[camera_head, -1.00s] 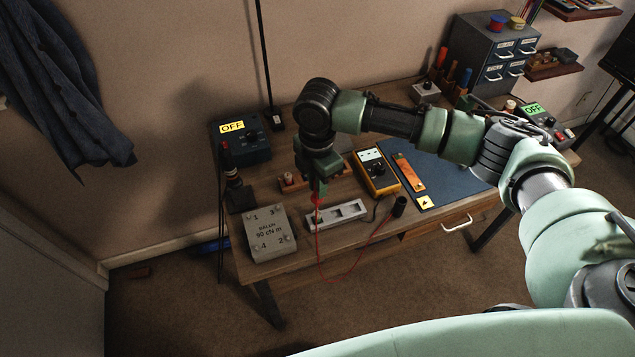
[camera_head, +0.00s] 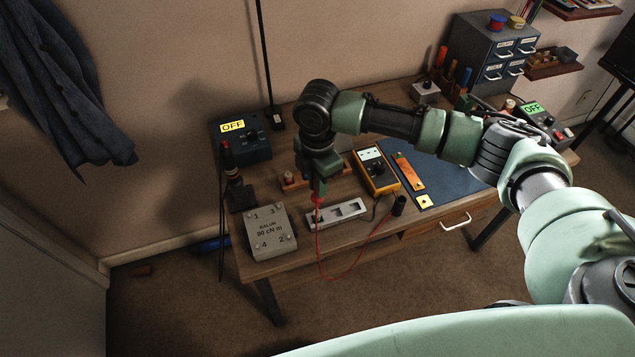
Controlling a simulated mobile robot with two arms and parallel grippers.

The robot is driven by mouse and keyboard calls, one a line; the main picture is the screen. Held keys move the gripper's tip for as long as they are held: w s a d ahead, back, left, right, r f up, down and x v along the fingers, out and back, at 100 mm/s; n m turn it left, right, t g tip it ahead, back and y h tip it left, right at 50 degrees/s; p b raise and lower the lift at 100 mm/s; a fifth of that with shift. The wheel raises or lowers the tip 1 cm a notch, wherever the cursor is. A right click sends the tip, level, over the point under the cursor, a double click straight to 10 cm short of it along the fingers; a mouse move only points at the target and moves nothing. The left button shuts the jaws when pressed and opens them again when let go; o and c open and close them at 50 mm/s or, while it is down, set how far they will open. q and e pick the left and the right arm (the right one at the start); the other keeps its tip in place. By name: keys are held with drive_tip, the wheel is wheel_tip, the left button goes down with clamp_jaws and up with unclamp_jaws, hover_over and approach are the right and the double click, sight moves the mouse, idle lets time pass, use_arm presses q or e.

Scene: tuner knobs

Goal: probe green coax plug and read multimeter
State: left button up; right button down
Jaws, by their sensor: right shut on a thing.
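My right gripper (camera_head: 318,190) points down over the bench, left of the yellow multimeter. It is shut on a red probe (camera_head: 317,200), whose red lead hangs in a loop past the bench's front edge. The probe's tip is hard to make out behind the grey slotted holder (camera_head: 345,213). The yellow multimeter (camera_head: 377,170) lies behind and right of the holder; its display is too small to read. A wooden rack (camera_head: 293,183) with small plugs stands behind the gripper, partly hidden by it. I cannot make out a green coax plug. My left gripper is out of view.
A dark box reading OFF (camera_head: 240,138) stands at the back left. A black cup (camera_head: 399,205) stands near the front edge. A blue mat (camera_head: 450,175) lies on the right.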

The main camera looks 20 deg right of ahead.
drive_tip(key=shift+f, duration=0.3)
drive_tip(key=shift+p, duration=0.9)
idle(1.2)
wheel_tip(320, 180, up, 5)
drive_tip(key=p, duration=0.5)
idle(1.5)
